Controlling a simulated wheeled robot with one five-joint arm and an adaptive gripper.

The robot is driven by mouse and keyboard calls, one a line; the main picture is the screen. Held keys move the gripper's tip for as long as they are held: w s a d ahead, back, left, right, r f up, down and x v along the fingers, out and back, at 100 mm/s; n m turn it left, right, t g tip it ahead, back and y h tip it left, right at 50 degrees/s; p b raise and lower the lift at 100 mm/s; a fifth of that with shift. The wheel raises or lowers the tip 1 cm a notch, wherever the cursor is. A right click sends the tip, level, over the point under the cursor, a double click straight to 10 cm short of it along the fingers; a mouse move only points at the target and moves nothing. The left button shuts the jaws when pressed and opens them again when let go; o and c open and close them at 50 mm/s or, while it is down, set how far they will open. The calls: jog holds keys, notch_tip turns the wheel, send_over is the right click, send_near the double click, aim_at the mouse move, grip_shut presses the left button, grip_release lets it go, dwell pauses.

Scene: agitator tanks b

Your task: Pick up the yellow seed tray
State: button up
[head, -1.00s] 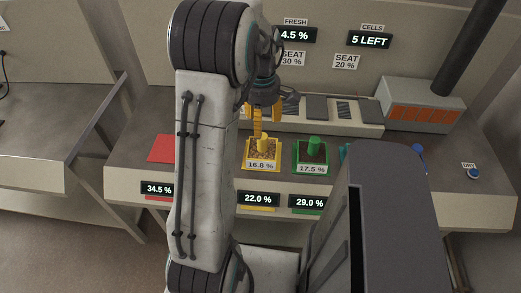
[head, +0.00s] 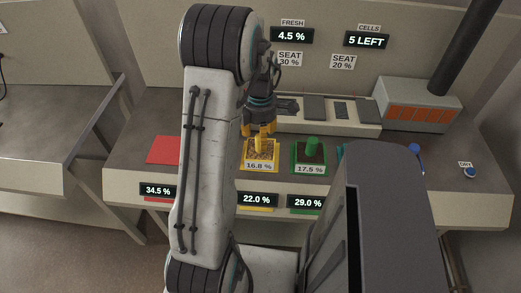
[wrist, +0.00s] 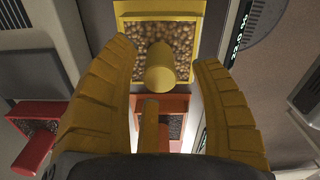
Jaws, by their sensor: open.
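The yellow seed tray (head: 247,163) sits on the bench, filled with brown seeds and marked 16.8 %. It has an upright yellow knob handle. My gripper (head: 259,141) is just above the tray in the head view, its yellow fingers pointing down at the handle. In the wrist view my gripper (wrist: 164,54) is open, with one finger on each side of the knob (wrist: 160,68). Gaps show on both sides, so neither finger visibly touches it. The tray's yellow rim (wrist: 155,8) shows beyond the knob.
A green tray (head: 297,162) marked 17.5 % stands close to the right of the yellow one. A red pad (head: 163,150) lies to the left, partly behind my arm. A red tray (wrist: 30,155) shows at left in the wrist view. A grey heater-like box (head: 420,108) stands back right.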

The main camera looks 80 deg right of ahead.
jog(key=shift+f, duration=1.15)
jog(key=shift+c, duration=0.2)
grip_shut()
